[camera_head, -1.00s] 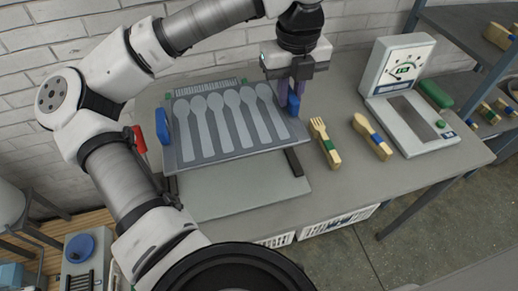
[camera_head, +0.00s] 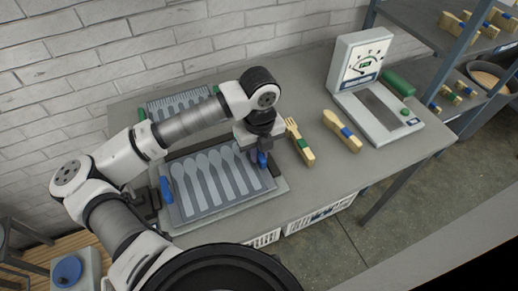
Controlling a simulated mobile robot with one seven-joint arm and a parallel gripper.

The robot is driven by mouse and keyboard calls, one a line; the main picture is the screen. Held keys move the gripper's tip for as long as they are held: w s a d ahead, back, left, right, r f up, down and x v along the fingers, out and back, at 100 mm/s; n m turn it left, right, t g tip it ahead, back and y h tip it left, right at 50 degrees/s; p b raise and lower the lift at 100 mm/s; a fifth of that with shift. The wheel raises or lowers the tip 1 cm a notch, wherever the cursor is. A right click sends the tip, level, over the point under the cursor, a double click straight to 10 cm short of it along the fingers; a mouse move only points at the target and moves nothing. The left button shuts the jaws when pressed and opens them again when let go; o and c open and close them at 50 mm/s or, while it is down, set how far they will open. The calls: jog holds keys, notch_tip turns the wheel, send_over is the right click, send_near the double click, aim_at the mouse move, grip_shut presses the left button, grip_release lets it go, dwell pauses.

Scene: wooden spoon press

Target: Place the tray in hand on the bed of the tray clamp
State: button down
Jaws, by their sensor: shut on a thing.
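The tray (camera_head: 200,213) is a dark grey plate with several spoon-shaped hollows and a blue handle at each end. My gripper (camera_head: 262,158) is shut on its right blue handle. The left handle (camera_head: 166,190) is free. The tray lies nearly flat over the tray clamp's grey bed (camera_head: 272,200), whose edge shows in front of the tray and to its right. The tray covers most of the bed. I cannot tell whether the tray touches it. A dark clamp part (camera_head: 146,203) stands at the left end.
A second tray (camera_head: 181,104) with a comb-like pattern lies behind, partly hidden by my arm. Wooden fork (camera_head: 299,144) and spoon (camera_head: 342,131) bundles lie right of the clamp. A gauge device (camera_head: 365,85) stands farther right. The table's front right is clear.

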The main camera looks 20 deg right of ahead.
jog(key=shift+f, duration=0.15)
jog(key=c, duration=1.4)
grip_release()
jog(key=shift+o, duration=0.2)
notch_tip(320, 180, up, 12)
jog(key=b, duration=0.2)
jog(key=shift+b, duration=0.35)
